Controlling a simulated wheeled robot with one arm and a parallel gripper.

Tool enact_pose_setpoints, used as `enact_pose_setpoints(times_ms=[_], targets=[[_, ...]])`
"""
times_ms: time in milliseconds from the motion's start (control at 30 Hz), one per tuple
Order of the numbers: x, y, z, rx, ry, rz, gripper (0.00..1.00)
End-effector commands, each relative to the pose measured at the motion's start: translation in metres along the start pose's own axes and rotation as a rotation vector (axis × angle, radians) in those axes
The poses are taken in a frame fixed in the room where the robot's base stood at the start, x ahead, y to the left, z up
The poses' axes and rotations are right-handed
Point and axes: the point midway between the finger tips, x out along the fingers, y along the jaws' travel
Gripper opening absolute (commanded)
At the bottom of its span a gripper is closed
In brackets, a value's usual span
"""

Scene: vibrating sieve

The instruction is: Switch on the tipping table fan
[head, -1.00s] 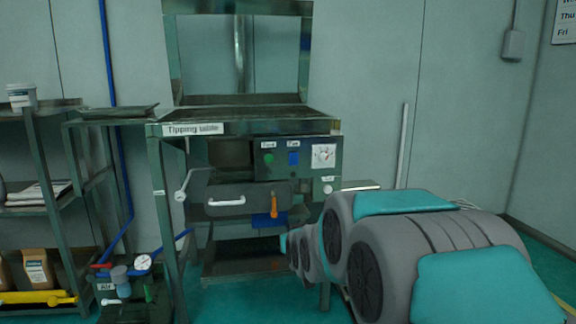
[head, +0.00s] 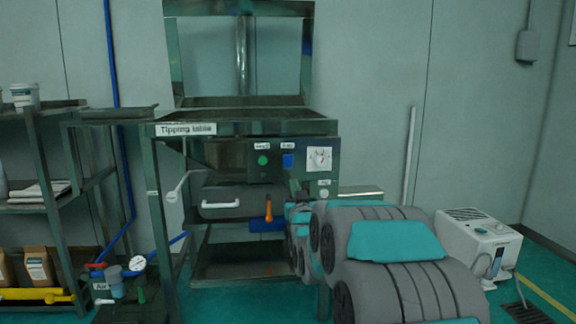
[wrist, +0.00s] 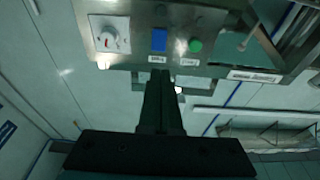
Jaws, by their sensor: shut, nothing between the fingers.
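The tipping table (head: 187,129) stands ahead, named by a white label on its frame. Its control panel has a green button (head: 262,160), a blue switch (head: 288,161) under a small label that seems to read Fan, and a dial on a white plate (head: 319,159). The wrist view shows the panel upside down, with the blue switch (wrist: 158,40) between the dial and the green button (wrist: 195,45). My gripper (wrist: 163,76) is shut and empty, its tips just short of the blue switch in the picture. Contact is not visible. In the head view my arm partly hides it.
An orange handle (head: 268,211) and a white drawer handle (head: 220,205) are below the panel. A shelf (head: 50,109) stands at the left, with an air unit (head: 118,287) on the floor. A white machine (head: 478,240) stands at the right.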

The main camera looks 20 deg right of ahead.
Motion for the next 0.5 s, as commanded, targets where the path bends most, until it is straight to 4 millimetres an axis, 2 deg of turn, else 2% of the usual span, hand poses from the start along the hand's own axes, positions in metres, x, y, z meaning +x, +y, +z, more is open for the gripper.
enact_pose_setpoints(times_ms=[267,500], targets=[[0.014,0.0,0.002,0.0,-0.003,0.0,0.0],[0.049,0.0,0.002,0.0,-0.001,0.0,0.0]])
